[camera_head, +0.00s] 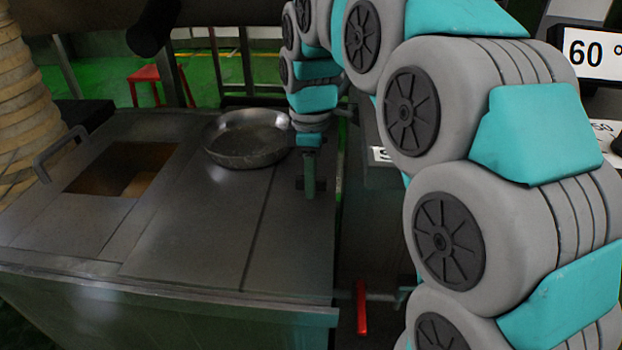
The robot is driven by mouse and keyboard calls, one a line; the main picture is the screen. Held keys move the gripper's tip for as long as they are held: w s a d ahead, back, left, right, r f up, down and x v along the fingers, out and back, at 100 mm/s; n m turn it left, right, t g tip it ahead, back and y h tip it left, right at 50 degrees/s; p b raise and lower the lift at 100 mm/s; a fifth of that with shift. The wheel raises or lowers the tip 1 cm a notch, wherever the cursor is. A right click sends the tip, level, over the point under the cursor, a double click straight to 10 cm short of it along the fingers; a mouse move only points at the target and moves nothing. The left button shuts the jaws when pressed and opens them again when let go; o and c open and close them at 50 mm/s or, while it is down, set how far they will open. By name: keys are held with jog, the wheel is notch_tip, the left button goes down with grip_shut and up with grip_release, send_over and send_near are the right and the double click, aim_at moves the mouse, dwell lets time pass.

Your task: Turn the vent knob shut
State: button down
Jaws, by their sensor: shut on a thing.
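My gripper (309,180) is small and dim at the end of my grey and teal arm, pointing down by the right edge of the metal table top. It is shut on a small dark piece at its tip, which looks like the vent knob. My gripper hides most of that piece, so its turn angle cannot be read.
A round metal pan (247,158) stands left of my gripper on the table top (195,245). A square opening (90,170) lies further left. A red handle (362,307) hangs at the front. A sign (592,52) reads 60 °. My arm blocks the right side.

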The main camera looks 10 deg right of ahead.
jog(key=c, duration=0.6)
grip_release()
jog(key=shift+c, duration=0.2)
